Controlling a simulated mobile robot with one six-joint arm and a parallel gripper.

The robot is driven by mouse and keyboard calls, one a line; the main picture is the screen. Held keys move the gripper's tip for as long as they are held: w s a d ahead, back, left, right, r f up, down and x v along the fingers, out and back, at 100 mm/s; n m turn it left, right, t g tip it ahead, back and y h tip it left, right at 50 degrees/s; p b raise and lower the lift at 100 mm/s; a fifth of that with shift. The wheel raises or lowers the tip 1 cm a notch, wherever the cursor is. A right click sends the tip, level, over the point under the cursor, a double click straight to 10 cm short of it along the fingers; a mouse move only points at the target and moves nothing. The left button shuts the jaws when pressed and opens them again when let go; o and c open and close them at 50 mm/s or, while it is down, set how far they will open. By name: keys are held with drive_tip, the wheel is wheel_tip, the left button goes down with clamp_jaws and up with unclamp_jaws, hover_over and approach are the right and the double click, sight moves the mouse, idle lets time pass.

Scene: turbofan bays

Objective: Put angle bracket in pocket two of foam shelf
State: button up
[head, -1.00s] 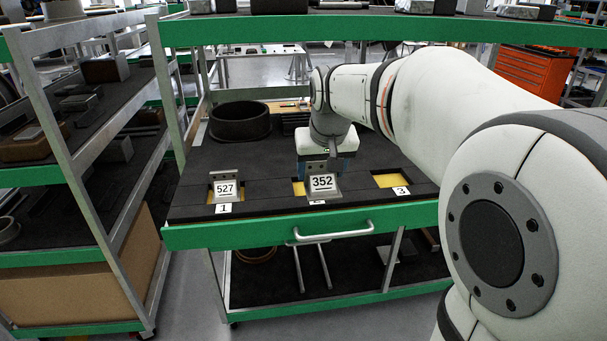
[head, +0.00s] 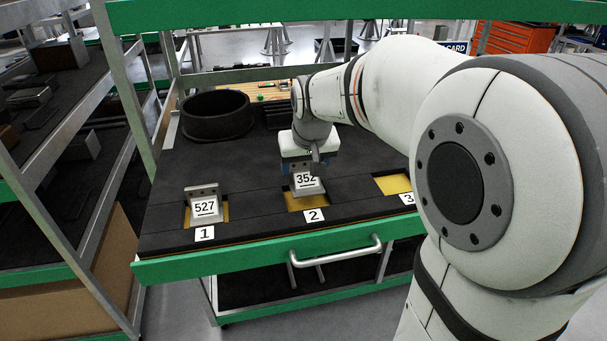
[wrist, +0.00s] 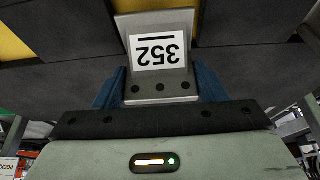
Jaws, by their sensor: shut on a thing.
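A metal angle bracket labelled 352 (head: 306,181) is held in my gripper (head: 308,168) at the far part of pocket two (head: 308,203). In the wrist view the bracket (wrist: 158,88) sits between the two blue fingers, its label upside down. Pocket two shows yellow below and in front of the bracket; I cannot tell whether the bracket touches its floor. The black foam shelf (head: 262,216) carries number tags 1, 2 and 3 along its front.
Another bracket labelled 527 (head: 204,207) stands in pocket one. Pocket three (head: 393,185) shows bare yellow. A black ring (head: 217,116) stands at the back left of the shelf. A green front edge with a metal handle (head: 335,250) runs along the front.

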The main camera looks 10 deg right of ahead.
sight(305, 175)
drive_tip(key=shift+s+a+f, duration=0.1)
drive_tip(key=shift+s+f, duration=0.05)
drive_tip(key=shift+f, duration=1.5)
drive_tip(key=shift+f, duration=0.15)
drive_tip(key=o, duration=1.3)
drive_tip(key=shift+r, duration=0.7)
drive_tip(key=v, duration=1.1)
drive_tip(key=shift+g, duration=0.6)
drive_tip(key=s+f, duration=0.4)
drive_tip(key=s, duration=0.1)
drive_tip(key=s+f, duration=0.4)
drive_tip(key=s, duration=0.2)
drive_tip(key=s+f, duration=0.4)
drive_tip(key=s, duration=0.2)
drive_tip(key=shift+s+d+f+b, duration=0.15)
drive_tip(key=shift+s+d+b, duration=0.1)
drive_tip(key=shift+d+b, duration=0.15)
